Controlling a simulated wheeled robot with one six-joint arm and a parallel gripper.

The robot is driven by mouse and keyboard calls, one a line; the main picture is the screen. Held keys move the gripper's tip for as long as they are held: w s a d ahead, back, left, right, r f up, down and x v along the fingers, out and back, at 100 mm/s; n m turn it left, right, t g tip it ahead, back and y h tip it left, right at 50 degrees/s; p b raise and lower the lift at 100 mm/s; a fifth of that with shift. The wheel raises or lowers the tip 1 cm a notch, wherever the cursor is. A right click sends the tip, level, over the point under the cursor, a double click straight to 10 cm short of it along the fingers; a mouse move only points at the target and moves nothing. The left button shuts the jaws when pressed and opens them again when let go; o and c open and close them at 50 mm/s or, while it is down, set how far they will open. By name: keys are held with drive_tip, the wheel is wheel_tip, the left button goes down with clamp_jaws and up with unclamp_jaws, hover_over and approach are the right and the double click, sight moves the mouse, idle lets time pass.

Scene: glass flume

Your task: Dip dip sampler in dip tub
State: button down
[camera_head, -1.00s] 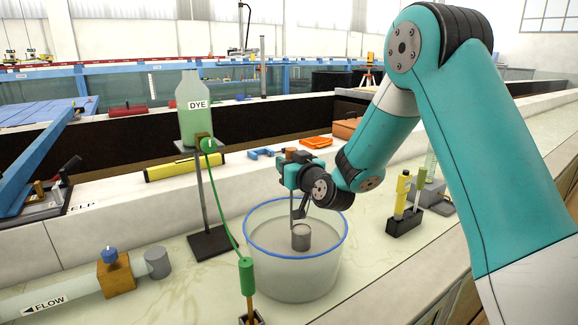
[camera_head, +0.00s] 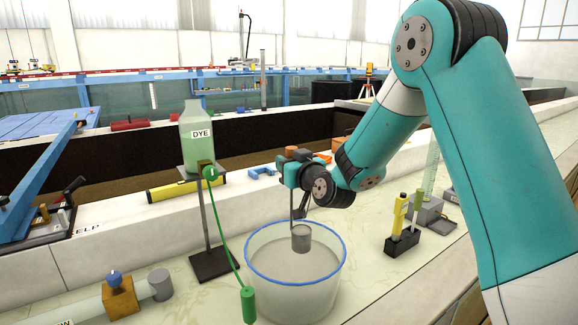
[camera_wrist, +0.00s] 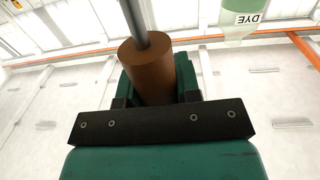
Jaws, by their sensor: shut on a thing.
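My gripper (camera_head: 297,168) is shut on the brown handle of the dip sampler; the handle fills the space between the green jaws in the wrist view (camera_wrist: 150,70). The sampler's thin rod hangs down to its grey cup (camera_head: 301,239). The cup is upright and shows against the opening of the dip tub (camera_head: 262,275), a translucent round tub with a blue rim and greyish liquid. The cup appears near rim level, above the liquid; its exact height is hard to tell. The wrist view does not show the cup or tub.
A green dye bottle (camera_head: 196,140) stands on a dark stand left of the tub, with a green tube hanging close to the rim. A black holder (camera_head: 402,243) with yellow and green pens is on the right. A clear pipe (camera_head: 85,308) lies at lower left.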

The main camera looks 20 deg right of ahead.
sight(289, 147)
drive_tip(key=shift+r+p, duration=1.1)
drive_tip(key=shift+r, duration=0.8)
